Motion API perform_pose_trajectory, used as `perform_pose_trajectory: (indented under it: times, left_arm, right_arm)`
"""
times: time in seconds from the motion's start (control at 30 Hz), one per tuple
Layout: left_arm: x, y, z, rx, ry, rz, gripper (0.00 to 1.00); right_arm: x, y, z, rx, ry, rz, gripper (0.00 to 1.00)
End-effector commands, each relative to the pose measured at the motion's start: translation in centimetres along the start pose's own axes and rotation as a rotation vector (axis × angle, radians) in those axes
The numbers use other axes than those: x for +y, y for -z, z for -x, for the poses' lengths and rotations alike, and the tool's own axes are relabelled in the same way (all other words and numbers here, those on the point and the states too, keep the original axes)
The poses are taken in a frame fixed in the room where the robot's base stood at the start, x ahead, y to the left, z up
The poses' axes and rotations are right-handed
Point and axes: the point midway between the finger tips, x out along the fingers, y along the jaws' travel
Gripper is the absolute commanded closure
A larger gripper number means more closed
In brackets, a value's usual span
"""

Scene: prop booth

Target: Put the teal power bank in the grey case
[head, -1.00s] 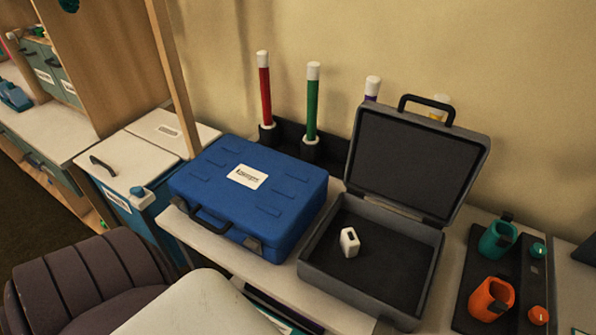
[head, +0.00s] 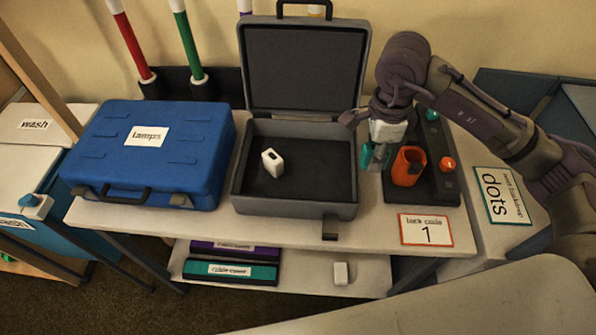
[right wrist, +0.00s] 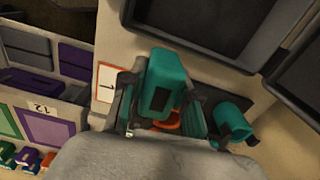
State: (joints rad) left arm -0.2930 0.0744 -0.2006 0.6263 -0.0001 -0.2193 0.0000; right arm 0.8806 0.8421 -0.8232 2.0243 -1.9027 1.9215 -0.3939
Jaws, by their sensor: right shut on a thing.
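The teal power bank (right wrist: 167,82) is a block with a dark port on its end, between the fingers of my right gripper (right wrist: 155,110) in the right wrist view. In the head view my right gripper (head: 376,156) is shut on it, just right of the grey case; the bank (head: 368,158) is partly hidden by the fingers. The grey case (head: 345,208) stands open on the table with its lid raised at the back. A white block (head: 272,161) with a dark port lies inside, left of its middle. My left gripper is not in view.
A closed blue case (head: 160,150) stands left of the grey case. An orange cup (head: 408,166) sits in a dark holder (head: 436,185) beside my gripper; a teal cup (right wrist: 230,118) shows in the right wrist view. The right part of the grey case floor (head: 320,180) is clear.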

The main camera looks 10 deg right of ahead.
Motion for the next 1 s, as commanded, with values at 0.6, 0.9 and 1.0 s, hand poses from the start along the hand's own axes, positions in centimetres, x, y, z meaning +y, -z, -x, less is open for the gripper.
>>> perform_pose_trajectory:
  times: [0.6, 0.9, 1.0]
  left_arm:
    - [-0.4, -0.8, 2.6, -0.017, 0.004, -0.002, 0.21]
    - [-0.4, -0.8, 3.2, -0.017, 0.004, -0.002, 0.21]
    - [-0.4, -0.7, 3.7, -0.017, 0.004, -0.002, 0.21]
  right_arm:
    - [-5.2, -9.3, -6.2, -0.003, -0.004, -0.057, 1.0]
    - [-5.7, -10.1, -8.3, 0.001, -0.005, -0.057, 1.0]
    - [-5.7, -10.1, -9.8, 0.001, -0.007, -0.058, 1.0]
